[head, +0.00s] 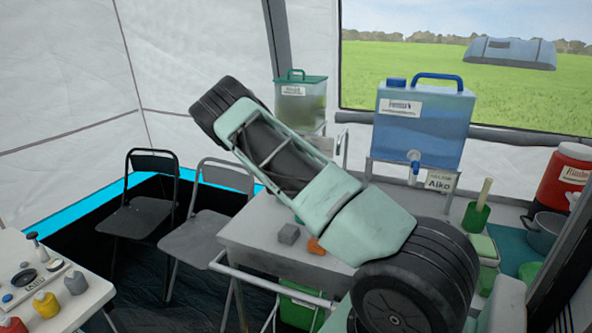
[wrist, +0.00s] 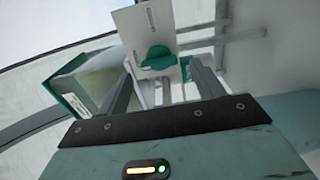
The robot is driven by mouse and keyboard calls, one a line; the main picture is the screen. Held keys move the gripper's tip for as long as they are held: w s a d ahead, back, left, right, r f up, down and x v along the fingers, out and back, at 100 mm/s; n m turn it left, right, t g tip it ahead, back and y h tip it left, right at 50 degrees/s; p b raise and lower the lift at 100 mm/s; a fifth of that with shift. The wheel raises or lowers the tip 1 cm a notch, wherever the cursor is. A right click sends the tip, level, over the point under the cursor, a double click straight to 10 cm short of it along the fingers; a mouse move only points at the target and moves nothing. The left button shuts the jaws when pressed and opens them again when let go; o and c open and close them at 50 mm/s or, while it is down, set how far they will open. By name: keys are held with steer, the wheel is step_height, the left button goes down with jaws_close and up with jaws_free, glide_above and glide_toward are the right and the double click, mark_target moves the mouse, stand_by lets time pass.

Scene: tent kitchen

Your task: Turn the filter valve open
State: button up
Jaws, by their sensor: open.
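The valve's green handle (wrist: 158,60) shows in the wrist view, on a white panel (wrist: 140,24) with small writing. The handle lies roughly level across the picture, with a rounded upper part. My gripper (wrist: 165,84) is open, with one finger on each side of the view below the handle. The handle appears beyond and between the fingers; no contact shows. In the head view my arm reaches to the upper left and hides my gripper and the valve. A green-lidded tank (head: 301,102) stands behind the arm there.
A blue water tank (head: 421,125) with a tap stands on a rack to the right. Two folding chairs (head: 150,195) stand at left. A pot (head: 543,232) and a red cooler are at far right.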

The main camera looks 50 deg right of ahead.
steer(key=b+v, duration=0.2)
steer(key=v, duration=1.3)
steer(key=shift+a+b, duration=0.3)
steer(key=shift+b, duration=0.1)
steer(key=w+a+f+t+y, duration=0.1)
steer(key=w+a+f+y, duration=0.3)
steer(key=a, duration=0.6)
steer(key=a+f+t+y, duration=0.1)
steer(key=a+f+y, duration=0.2)
steer(key=a+y, duration=0.55)
steer(key=s+a+r+y, duration=0.1)
steer(key=s+a+y, duration=0.15)
steer(key=a, duration=1.05)
steer(key=s+a+r+g+y, duration=0.1)
steer(key=s+a+r+y, duration=0.15)
steer(key=a, duration=0.25)
steer(key=s+a+r+g+y, duration=0.1)
steer(key=s+a, duration=0.2)
steer(key=a, duration=0.3)
steer(key=s+a+r+n+g, duration=0.2)
steer(key=s+r, duration=0.1)
steer(key=s, duration=0.8)
steer(key=s+a+r+n+g, duration=0.2)
steer(key=s+a+r+g, duration=0.1)
steer(key=s, duration=0.9)
steer(key=shift+a+r, duration=0.25)
